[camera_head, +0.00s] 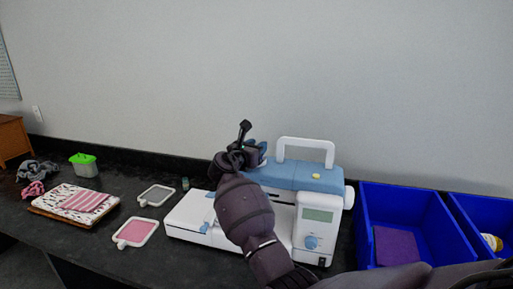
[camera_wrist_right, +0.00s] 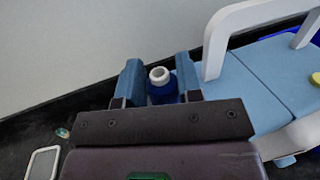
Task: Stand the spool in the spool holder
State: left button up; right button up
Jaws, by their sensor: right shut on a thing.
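A white and light-blue sewing machine (camera_head: 300,175) stands on the dark counter. My right gripper (camera_head: 257,149) is above the left end of its blue top in the head view. In the right wrist view the gripper (camera_wrist_right: 160,82) is shut on a dark blue spool (camera_wrist_right: 162,93) with a white ring-shaped end, held between the two blue fingers. The white end faces the wrist camera. I cannot make out the spool holder; the gripper and arm cover part of the machine's top. My left gripper is not in view.
The machine's white carry handle (camera_head: 306,142) rises to the right of the gripper. Blue bins (camera_head: 405,205) stand at the right. The wall is close behind.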

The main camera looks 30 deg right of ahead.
jog(key=shift+f, duration=0.2)
jog(key=o, duration=0.9)
jog(key=shift+f, duration=0.1)
jog(key=shift+a+r, duration=0.1)
jog(key=shift+r, duration=0.25)
jog(key=v, duration=1.2)
